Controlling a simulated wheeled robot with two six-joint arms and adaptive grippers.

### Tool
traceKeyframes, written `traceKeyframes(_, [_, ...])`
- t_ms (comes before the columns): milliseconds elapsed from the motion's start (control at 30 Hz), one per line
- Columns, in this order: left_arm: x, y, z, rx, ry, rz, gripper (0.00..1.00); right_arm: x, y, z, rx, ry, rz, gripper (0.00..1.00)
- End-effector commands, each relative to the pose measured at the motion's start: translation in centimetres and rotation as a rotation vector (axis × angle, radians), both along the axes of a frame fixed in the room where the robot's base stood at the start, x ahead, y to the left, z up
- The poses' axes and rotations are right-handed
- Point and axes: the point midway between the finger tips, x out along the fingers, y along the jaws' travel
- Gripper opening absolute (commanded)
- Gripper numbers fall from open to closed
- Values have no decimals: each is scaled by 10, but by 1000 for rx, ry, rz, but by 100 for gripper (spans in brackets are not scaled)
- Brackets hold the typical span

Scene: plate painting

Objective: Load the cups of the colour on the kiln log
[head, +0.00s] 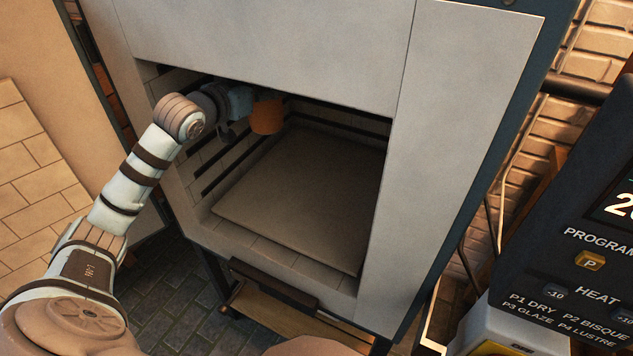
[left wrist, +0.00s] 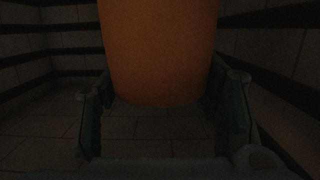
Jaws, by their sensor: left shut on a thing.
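An orange cup (head: 267,117) is inside the open kiln (head: 262,50), near its left side. My left gripper (head: 252,106) reaches in through the opening and is shut on the cup. The cup appears to be held above the kiln shelf (head: 300,190). In the left wrist view the orange cup (left wrist: 158,50) fills the upper middle between the two fingers of my left gripper (left wrist: 160,110). The shelf is bare where it shows. No kiln log is in view. My right gripper is not in view.
The kiln's walls carry dark horizontal bars (head: 222,168). A control panel (head: 590,270) with heat and program buttons stands at the right. A dark handle (head: 273,287) sits below the kiln opening. The middle and right of the shelf are free.

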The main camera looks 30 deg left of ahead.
Motion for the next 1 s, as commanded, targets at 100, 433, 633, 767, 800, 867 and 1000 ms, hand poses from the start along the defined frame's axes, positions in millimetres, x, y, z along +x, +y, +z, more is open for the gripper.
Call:
traceKeyframes(100, [1, 1, -29, -4, 5, 3, 3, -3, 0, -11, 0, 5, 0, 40])
traceKeyframes(433, [0, 0, -133, -3, 2, 2, 3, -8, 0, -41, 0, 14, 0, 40])
traceKeyframes(633, [-1, 1, -163, -2, 3, 2, 3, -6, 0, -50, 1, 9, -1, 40])
traceKeyframes(767, [-1, 1, -193, -3, 3, 3, 3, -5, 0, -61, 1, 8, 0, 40])
traceKeyframes(800, [-2, 1, -197, -2, 3, 4, 3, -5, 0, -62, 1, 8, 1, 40])
traceKeyframes(867, [-2, 1, -198, -1, 1, 3, 3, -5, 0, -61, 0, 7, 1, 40])
traceKeyframes(1000, [-2, 2, -197, -1, 4, 3, 61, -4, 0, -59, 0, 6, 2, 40])
